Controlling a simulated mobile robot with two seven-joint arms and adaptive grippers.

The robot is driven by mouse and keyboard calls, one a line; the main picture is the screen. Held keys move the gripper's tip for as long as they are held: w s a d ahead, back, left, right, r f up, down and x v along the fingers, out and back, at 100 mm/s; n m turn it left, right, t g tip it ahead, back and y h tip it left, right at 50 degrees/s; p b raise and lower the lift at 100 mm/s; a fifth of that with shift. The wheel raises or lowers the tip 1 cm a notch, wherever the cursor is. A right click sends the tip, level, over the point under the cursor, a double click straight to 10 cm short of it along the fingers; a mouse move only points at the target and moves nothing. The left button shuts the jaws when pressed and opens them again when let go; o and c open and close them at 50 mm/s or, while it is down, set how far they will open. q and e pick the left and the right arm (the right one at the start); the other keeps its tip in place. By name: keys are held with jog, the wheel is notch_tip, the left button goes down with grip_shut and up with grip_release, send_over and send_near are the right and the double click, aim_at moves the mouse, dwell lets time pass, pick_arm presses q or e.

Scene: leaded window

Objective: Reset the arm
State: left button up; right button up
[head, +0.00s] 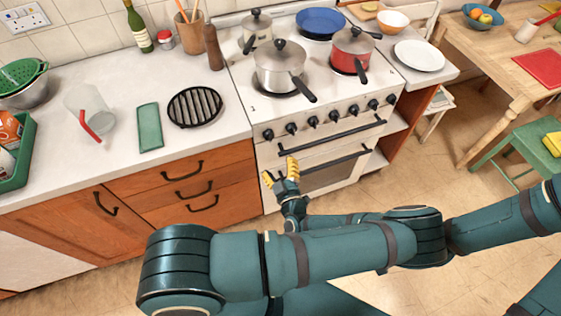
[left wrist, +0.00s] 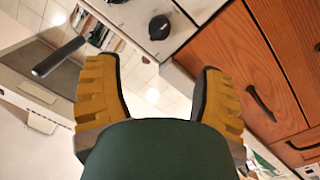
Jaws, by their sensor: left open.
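My left gripper (head: 281,170) has yellow ridged fingers and is open and empty. In the head view it hangs in front of the white stove (head: 325,150), near the left end of the lower oven handle, apart from it. My teal arm is folded below it across the lower part of the view. In the left wrist view the gripper's spread fingers (left wrist: 155,95) have nothing between them. Behind them show a dark handle (left wrist: 58,57), stove knobs (left wrist: 159,27) and wooden drawers (left wrist: 235,65). My right gripper does not show.
Pots (head: 280,66) and a red saucepan (head: 351,52) stand on the stove, their handles pointing outward. A wooden table (head: 480,60) and green stool (head: 525,150) are right. Floor is open between.

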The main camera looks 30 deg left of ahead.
pick_arm(q)
jog(key=s+a+f+n+g+b, duration=0.1)
jog(key=s+f+n+g, duration=0.3)
jog(key=s+n+g, duration=0.5)
jog(key=s+a+f+n+g+b, duration=0.1)
jog(key=s+a+f+n+g, duration=0.15)
jog(key=s+n+g, duration=0.5)
jog(key=s+d+f+n+g+h, duration=0.3)
jog(key=s+d+n+h, duration=0.4)
jog(key=n, duration=0.7)
jog(key=w+d+n+t+h+b, duration=0.1)
jog(key=w+d+n+h, duration=0.2)
jog(key=d+n+h, duration=0.5)
jog(key=w+d+r+n+t+h, duration=0.1)
jog(key=w+r+n+t, duration=0.2)
jog(key=w+n, duration=0.3)
jog(key=w+d+r+n+t+b, duration=0.1)
jog(key=w+r+n+t, duration=0.2)
jog(key=w+n, duration=0.4)
jog(key=n+t, duration=0.1)
jog(key=n, duration=0.5)
jog(key=shift+n+t+h+b, duration=0.3)
jog(key=shift+n+t+h, duration=0.05)
jog(key=shift+h, duration=0.05)
